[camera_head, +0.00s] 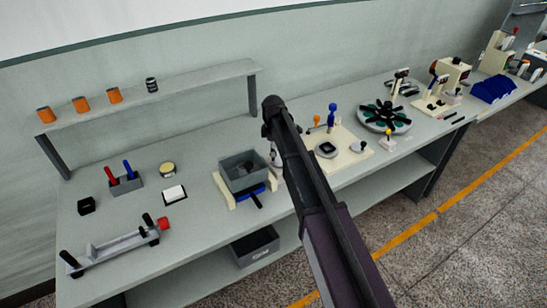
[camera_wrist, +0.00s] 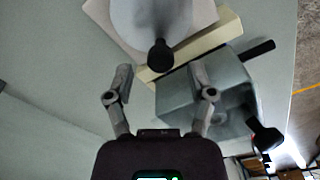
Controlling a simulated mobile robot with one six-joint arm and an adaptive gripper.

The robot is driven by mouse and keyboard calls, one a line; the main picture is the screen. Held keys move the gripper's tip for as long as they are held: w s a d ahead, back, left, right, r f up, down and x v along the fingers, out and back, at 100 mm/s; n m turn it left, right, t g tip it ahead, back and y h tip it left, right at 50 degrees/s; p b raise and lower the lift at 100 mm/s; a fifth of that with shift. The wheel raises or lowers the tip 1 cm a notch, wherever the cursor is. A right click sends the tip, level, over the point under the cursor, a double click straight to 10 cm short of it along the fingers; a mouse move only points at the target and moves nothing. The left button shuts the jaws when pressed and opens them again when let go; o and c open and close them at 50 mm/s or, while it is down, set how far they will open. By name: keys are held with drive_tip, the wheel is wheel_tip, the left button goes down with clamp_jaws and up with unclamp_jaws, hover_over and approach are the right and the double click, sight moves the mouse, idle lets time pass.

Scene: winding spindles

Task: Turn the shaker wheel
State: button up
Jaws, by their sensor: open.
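In the wrist view a pale round disc (camera_wrist: 150,14) with a black knob (camera_wrist: 160,56) shows at the top; it looks like the shaker wheel with its handle. A cream bar (camera_wrist: 205,42) and a grey box (camera_wrist: 182,97) lie beside it. My gripper (camera_wrist: 160,72) is open and empty, its fingers spread to either side of the knob in the picture; I cannot tell the depth gap. In the head view the grey bin (camera_head: 243,167) stands on a cream base with a blue part. My arm hides part of the area right of it, and the wheel is not clear there.
On the bench (camera_head: 200,245) stand a rack with red and blue handles (camera_head: 124,180), a grey roller frame (camera_head: 118,243) and a round carousel (camera_head: 384,118). A raised shelf (camera_head: 180,93) with orange cups runs along the back left.

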drive_tip(key=shift+f+b, duration=0.75)
drive_tip(key=shift+f, duration=0.35)
